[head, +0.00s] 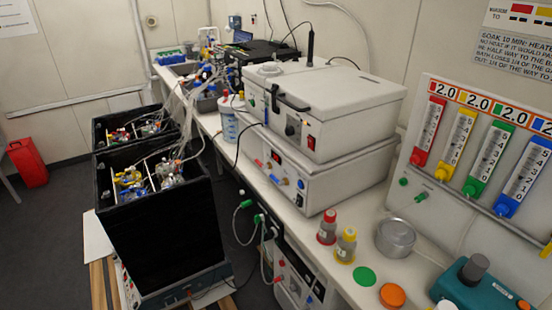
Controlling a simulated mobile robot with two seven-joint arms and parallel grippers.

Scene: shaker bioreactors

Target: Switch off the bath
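Two white units are stacked on the bench. The upper unit (350,128) has a lid with a black latch handle (288,97), and looks like the bath. Its front carries a black knob (291,129) and a red switch (311,142). The position of either switch is too small to tell. Neither of my grippers is in view.
Black open-topped boxes (150,230) with tubing stand left of the bench. Red-capped (327,226) and yellow-capped (346,245) bottles and a metal pot (395,238) stand in front of the units. A panel of coloured gauges (485,160) is at right. A red bin (28,163) stands far left.

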